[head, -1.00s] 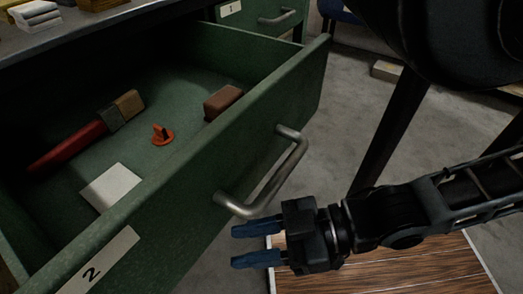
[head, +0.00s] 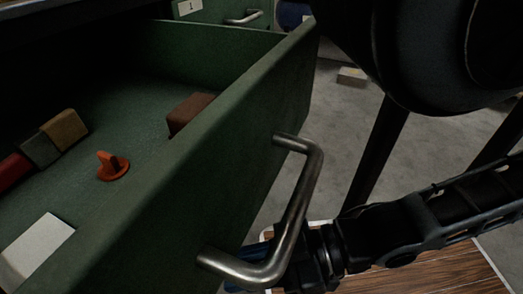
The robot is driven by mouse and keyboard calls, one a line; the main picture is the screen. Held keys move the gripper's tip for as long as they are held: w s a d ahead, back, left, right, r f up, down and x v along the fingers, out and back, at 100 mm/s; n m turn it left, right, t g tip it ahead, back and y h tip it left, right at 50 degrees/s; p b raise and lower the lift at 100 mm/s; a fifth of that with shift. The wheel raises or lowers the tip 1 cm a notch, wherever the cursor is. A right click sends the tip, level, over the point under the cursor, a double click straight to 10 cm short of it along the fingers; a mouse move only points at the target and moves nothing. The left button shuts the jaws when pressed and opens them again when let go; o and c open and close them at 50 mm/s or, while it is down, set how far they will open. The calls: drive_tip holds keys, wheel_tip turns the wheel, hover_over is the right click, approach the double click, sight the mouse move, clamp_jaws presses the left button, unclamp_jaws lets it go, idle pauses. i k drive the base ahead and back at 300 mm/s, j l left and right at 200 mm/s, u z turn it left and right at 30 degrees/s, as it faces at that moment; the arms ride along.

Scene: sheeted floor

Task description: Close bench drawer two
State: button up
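Bench drawer two (head: 215,165) is a green drawer, pulled well out, with its front slanting across the head view. Its bent metal handle (head: 299,200) stands out from the front. The number label is out of view now. My gripper (head: 250,262) is low in the view, behind and partly hidden by the handle's lower bend. Its blue fingers show only in small parts, apart from each other, with nothing seen between them. I cannot tell whether it touches the handle.
In the drawer lie an orange knob-like piece (head: 112,166), a brown block (head: 188,112), a white card (head: 36,250) and a red-handled brush-like tool (head: 50,143). Drawer one (head: 215,10) is behind. A wooden board (head: 440,270) lies on the grey floor (head: 350,115).

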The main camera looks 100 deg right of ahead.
sight(179, 221)
drive_tip(key=k+l+u, duration=0.25)
drive_tip(key=k+l, duration=1)
